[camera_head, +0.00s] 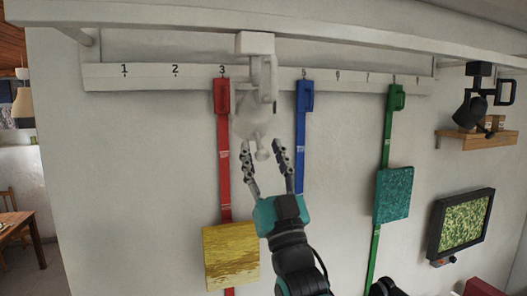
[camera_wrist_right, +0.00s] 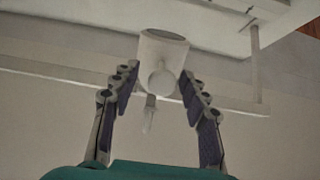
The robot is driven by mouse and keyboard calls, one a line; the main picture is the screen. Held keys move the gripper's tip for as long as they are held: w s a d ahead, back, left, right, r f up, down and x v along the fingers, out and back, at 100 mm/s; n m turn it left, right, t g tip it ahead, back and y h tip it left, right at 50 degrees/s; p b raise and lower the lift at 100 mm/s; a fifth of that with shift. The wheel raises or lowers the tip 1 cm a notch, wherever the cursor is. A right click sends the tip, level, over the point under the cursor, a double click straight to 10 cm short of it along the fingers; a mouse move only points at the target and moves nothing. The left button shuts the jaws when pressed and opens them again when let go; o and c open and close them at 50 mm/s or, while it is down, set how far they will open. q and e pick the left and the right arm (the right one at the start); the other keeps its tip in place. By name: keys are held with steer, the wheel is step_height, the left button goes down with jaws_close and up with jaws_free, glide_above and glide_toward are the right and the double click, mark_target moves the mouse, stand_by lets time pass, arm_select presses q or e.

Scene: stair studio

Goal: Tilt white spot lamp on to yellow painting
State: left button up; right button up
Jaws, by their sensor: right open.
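The white spot lamp (camera_head: 250,118) hangs from the white rail near the top middle, with its head and a small knob low down. In the right wrist view the lamp (camera_wrist_right: 163,50) shows ahead, with its round knob and a thin stem near the fingertips. My right gripper (camera_head: 265,158) is open just below the lamp, its fingers pointing up on either side of the lamp's lower end. It also shows open in the right wrist view (camera_wrist_right: 158,85), with nothing clamped. The yellow painting (camera_head: 231,257) hangs on the red strap, below and left of the gripper. My left gripper is not in view.
A numbered white rail (camera_head: 150,78) carries red (camera_head: 222,150), blue (camera_head: 302,140) and green (camera_head: 387,140) straps. A teal painting (camera_head: 394,193) hangs on the green one. A black spot lamp (camera_head: 470,110), wooden shelf (camera_head: 480,140) and framed screen (camera_head: 461,222) are at right.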

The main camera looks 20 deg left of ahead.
steer(key=shift+a, duration=0.15)
jaws_close()
